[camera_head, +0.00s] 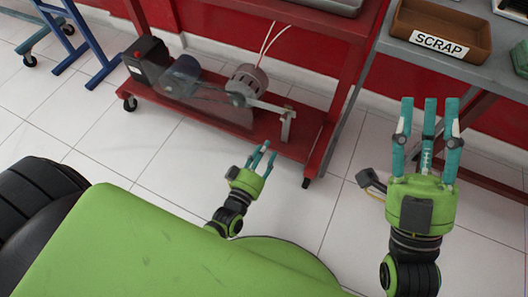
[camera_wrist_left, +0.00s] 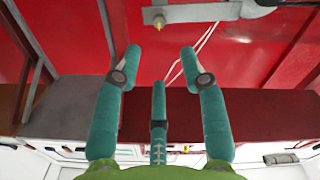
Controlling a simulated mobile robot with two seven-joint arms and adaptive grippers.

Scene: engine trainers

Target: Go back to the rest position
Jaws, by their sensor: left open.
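My left gripper (camera_head: 262,158) is in the lower middle of the head view, in front of the red trolley and apart from it. In the left wrist view its teal fingers (camera_wrist_left: 160,66) stand spread with nothing between them. My right gripper (camera_head: 428,120) is at the right of the head view, fingers pointing up the picture, spread and empty. It appears in front of the grey bench with the scrap bin, and I see no contact.
A red trolley (camera_head: 205,108) carries an engine trainer with a motor (camera_head: 247,82). A brown bin marked SCRAP (camera_head: 440,27) stands on a grey bench (camera_head: 402,48). A blue stand (camera_head: 78,42) is at upper left. The white tiled floor (camera_head: 135,150) between is clear.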

